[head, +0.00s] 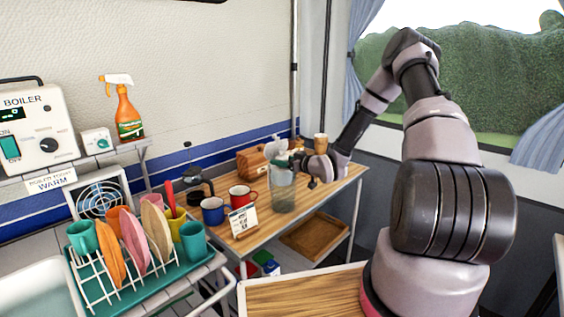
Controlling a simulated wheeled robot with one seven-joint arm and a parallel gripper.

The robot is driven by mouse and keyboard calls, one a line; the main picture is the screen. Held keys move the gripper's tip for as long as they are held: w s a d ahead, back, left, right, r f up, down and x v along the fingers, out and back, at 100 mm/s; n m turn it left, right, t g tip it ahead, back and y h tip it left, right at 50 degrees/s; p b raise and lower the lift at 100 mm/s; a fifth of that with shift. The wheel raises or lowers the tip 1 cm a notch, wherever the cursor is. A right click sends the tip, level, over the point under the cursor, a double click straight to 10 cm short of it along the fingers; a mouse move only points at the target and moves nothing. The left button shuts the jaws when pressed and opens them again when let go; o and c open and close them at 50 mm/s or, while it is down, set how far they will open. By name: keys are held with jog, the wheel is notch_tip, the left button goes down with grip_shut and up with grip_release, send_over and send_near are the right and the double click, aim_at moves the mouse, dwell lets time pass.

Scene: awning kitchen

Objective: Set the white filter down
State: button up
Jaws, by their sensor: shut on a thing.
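My gripper (299,164) is small and far off in the head view, over the wooden side table (328,185). The fingers are too small and dark to make out singly.
A red mug (240,197), a blue mug (212,211) and a small sign (242,220) stand left of the jar. A wooden box (252,163) and a paper cup (320,143) stand behind. The table's right side is fairly clear. A dish rack (135,285) stands nearer, at left.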

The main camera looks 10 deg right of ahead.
jog(key=shift+a, duration=0.1)
jog(key=shift+f, duration=0.55)
